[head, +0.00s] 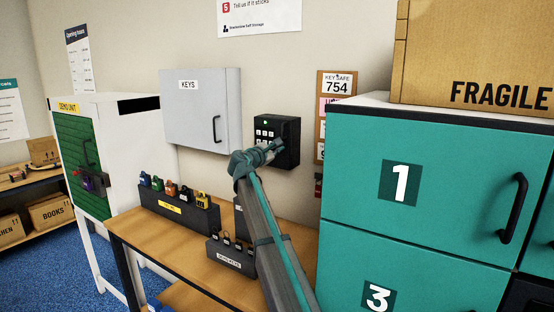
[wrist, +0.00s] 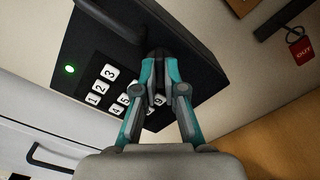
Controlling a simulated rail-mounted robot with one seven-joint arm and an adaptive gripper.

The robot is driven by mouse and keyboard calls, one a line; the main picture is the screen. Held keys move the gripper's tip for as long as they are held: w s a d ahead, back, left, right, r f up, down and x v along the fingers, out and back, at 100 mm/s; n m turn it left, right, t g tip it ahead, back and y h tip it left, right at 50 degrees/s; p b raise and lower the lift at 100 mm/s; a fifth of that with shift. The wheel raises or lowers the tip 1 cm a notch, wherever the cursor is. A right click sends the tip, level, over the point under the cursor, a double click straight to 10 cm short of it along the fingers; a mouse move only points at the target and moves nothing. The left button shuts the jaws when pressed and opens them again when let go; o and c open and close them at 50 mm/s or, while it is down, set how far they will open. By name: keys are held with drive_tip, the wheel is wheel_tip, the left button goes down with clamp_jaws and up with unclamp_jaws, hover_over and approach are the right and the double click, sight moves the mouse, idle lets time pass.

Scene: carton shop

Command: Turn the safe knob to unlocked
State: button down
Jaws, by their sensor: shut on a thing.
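The black key safe (head: 268,152) is mounted on the wall, with white number keys and a lit green light on its front. In the wrist view the safe (wrist: 122,45) fills the upper middle, its green light at the left. My gripper (head: 280,146) is at the right part of the safe's front. In the wrist view my gripper (wrist: 158,62) has its fingertips closed together on a dark piece, which appears to be the safe knob (wrist: 157,54). The fingers hide most of the knob and some keys, so I cannot tell which way the knob points.
A grey KEYS cabinet (head: 200,108) hangs left of the safe. Teal lockers (head: 350,185) stand close on the right. A red OUT tag (wrist: 300,47) hangs nearby.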

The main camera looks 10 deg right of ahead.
drive_tip(key=m+b, duration=0.7)
drive_tip(key=b, duration=0.1)
drive_tip(key=shift+f+m, duration=0.1)
drive_tip(key=shift+m, duration=0.3)
drive_tip(key=shift+b, duration=0.35)
drive_tip(key=c, duration=1.3)
unclamp_jaws()
drive_tip(key=shift+o, duration=0.2)
drive_tip(key=shift+s, duration=0.1)
drive_tip(key=v, duration=1.2)
